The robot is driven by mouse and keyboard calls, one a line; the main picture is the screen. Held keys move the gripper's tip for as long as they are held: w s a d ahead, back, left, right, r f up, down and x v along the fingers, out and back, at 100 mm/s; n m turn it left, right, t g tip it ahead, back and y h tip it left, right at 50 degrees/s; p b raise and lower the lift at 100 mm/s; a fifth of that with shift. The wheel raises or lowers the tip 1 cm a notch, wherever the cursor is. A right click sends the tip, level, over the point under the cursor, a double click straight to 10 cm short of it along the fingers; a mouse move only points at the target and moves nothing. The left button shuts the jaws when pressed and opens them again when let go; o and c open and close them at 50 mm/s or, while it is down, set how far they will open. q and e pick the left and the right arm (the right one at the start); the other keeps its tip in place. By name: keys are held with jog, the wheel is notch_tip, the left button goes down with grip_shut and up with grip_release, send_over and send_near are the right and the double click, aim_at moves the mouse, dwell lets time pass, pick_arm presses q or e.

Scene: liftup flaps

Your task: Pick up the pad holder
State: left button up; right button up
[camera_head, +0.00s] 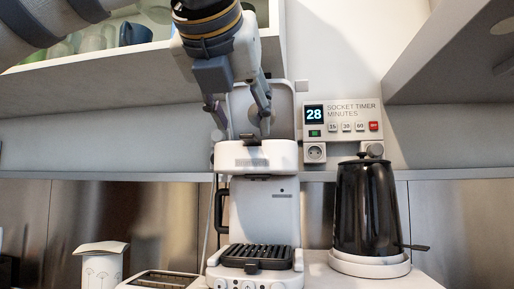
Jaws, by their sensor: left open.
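A white coffee machine (256,209) stands at the centre, with its rounded lid (284,105) raised behind the gripper. A small dark piece (251,141), which looks like the handle of the pad holder, shows at the front of its open top. The rest of the holder is hidden in the top. My left gripper (241,122) points down just above the machine's top, its two fingers spread apart with nothing seen between them. I cannot tell whether a fingertip touches the machine. My right gripper is not in view.
A black kettle (366,207) on a white base stands right of the machine. A toaster (160,281) and a white container (101,266) stand at the lower left. A socket timer (342,122) reading 28 is on the wall. Shelves overhang both upper sides.

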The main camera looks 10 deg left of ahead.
aim_at(256, 146)
pick_arm(q)
jog(key=x, duration=0.4)
jog(key=shift+r, duration=0.1)
grip_shut()
